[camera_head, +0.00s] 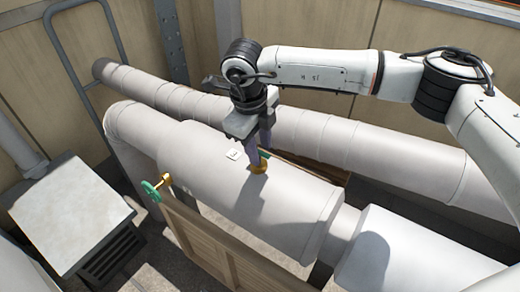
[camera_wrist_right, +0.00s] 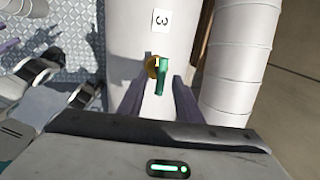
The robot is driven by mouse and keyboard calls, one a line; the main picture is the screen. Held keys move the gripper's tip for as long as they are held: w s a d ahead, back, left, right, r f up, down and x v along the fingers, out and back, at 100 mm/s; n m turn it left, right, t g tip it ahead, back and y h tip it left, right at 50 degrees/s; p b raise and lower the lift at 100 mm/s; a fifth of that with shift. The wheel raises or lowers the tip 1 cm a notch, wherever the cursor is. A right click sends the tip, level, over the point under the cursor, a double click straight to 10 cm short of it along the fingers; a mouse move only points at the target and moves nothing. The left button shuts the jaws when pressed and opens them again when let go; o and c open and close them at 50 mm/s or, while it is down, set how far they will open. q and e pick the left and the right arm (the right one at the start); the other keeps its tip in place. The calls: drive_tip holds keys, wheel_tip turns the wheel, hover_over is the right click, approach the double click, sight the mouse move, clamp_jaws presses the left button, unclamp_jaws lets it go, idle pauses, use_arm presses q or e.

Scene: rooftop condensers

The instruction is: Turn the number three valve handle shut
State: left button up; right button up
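The number three valve has a green lever handle (camera_wrist_right: 160,78) on a brass stem (camera_wrist_right: 153,64), mounted on a wide pale pipe. A white tag marked 3 (camera_wrist_right: 161,20) is beside it; the tag also shows in the head view (camera_head: 234,154). In the head view, the brass base (camera_head: 259,168) shows under my right gripper (camera_head: 259,152), which mostly hides the handle. In the wrist view my right gripper (camera_wrist_right: 156,88) is open, one finger on each side of the handle's end, with visible gaps. I cannot tell its exact height over the handle. My left gripper is not in view.
Another valve with a green handle (camera_head: 150,191) and brass stem sticks out from the pipe's near side. A long, thinner pipe (camera_head: 330,138) runs behind. A wooden crate-like panel (camera_head: 215,245) stands in front. A grey-white box unit (camera_head: 70,215) is at left.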

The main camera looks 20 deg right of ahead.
drive_tip(key=shift+w+d+f, duration=0.15)
drive_tip(key=shift+f, duration=0.95)
clamp_jaws()
